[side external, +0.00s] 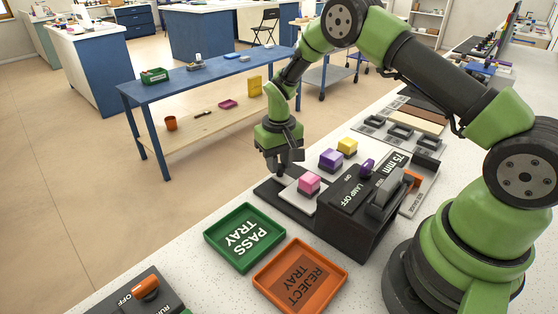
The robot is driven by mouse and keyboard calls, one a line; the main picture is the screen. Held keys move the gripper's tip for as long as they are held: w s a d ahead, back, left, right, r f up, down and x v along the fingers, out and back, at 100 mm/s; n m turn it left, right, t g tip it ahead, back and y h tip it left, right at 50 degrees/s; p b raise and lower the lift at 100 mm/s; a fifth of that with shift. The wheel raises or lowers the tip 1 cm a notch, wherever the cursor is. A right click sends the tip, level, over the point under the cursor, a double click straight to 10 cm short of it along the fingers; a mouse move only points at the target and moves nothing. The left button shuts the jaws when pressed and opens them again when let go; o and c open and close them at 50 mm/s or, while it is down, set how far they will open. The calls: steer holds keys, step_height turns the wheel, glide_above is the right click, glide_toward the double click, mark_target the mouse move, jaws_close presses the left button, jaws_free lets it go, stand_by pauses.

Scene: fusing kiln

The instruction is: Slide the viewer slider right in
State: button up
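The viewer (347,233) is a black box lettered "LAMP OFF" and "75 mm", with a purple knob and a grey lever on top. Its slider, a pale plate (290,196), sticks out of the left side over a dark base (268,192). A pink block (309,182) sits on the slider close to the box. My gripper (281,171) points down at the slider's outer left end, beside the pink block. Its fingertips are low at that end; whether they touch or grip a handle there is too small to tell.
A green pass tray (213,238) and an orange reject tray (260,275) lie empty in front. Purple (330,160) and yellow (347,147) blocks stand behind the slider. An orange-handled switch box (128,301) is at the front left. A gauge (421,190) is right of the viewer.

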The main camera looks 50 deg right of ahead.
mark_target(305, 175)
steer(key=shift+s, duration=3.9)
jaws_close()
steer(key=o, duration=1)
jaws_free()
steer(key=shift+c, duration=0.2)
steer(key=shift+w+r, duration=0.1)
step_height(305, 175, up, 10)
steer(key=shift+f, duration=0.1)
